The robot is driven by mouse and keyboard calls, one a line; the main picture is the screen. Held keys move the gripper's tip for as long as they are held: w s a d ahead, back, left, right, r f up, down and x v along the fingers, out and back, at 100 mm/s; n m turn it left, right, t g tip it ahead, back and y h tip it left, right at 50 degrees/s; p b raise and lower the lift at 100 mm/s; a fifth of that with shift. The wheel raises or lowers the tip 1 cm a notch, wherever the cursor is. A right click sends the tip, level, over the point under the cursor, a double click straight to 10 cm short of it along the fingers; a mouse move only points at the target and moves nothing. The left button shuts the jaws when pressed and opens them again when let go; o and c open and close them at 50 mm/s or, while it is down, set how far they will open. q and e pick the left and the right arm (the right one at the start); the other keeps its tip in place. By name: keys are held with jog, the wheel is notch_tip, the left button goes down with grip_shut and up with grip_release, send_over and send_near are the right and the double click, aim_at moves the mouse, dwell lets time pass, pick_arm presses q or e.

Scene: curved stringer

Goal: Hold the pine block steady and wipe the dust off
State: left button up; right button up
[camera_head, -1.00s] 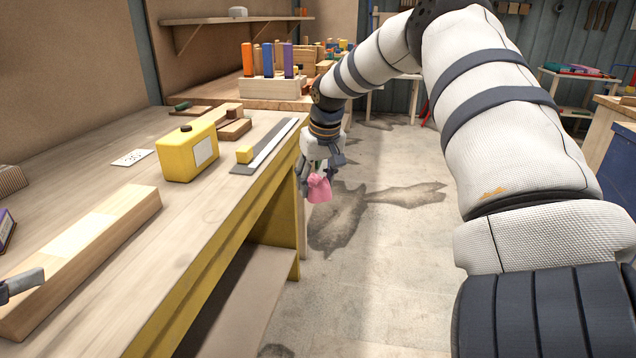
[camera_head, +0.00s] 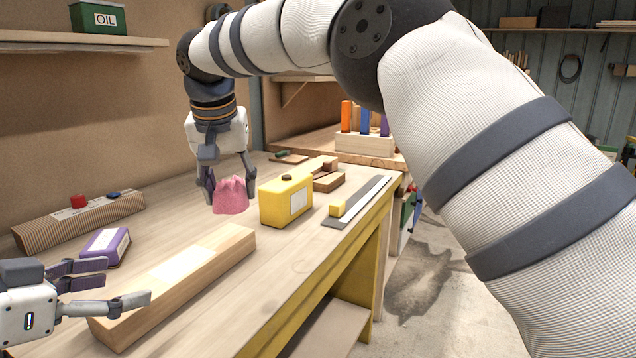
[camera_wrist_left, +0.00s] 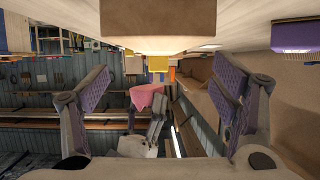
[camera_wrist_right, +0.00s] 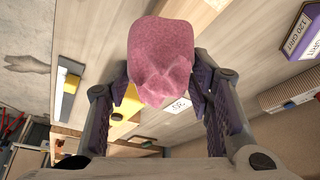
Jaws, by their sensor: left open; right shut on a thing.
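The pine block (camera_head: 178,280) is a long pale bar lying on the workbench, with a lighter patch on its top. My left gripper (camera_head: 128,282) is open at the block's near left end; its fingers show spread in the left wrist view (camera_wrist_left: 160,95), with the block's end (camera_wrist_left: 158,22) at the top. My right gripper (camera_head: 222,190) is shut on a pink cloth (camera_head: 230,196) and holds it above the bench, beyond the block's far end. The cloth fills the middle of the right wrist view (camera_wrist_right: 160,62). Whether the left fingers touch the block is unclear.
A yellow canister (camera_head: 272,207) stands right of the cloth. A metal ruler (camera_head: 362,200) with a small yellow block (camera_head: 337,209) lies near the bench's right edge. A purple box (camera_head: 105,247) and a ribbed brown block (camera_head: 75,222) lie behind the left gripper.

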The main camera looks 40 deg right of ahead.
aim_at(165, 275)
pick_arm(q)
jog(key=shift+d, duration=0.25)
jog(key=x, duration=0.7)
jog(key=shift+f, duration=0.1)
jog(key=c, duration=1.7)
pick_arm(e)
jog(key=a+r, duration=0.2)
jog(key=a, duration=0.8)
jog(key=shift+s+n, duration=0.35)
jog(key=shift+n, duration=0.05)
jog(key=shift+d, duration=0.1)
jog(key=shift+w+d+f, duration=0.1)
jog(key=shift+w+d, duration=0.15)
jog(key=shift+d, duration=0.3)
jog(key=shift+w+d, duration=0.2)
jog(key=shift+d, duration=0.35)
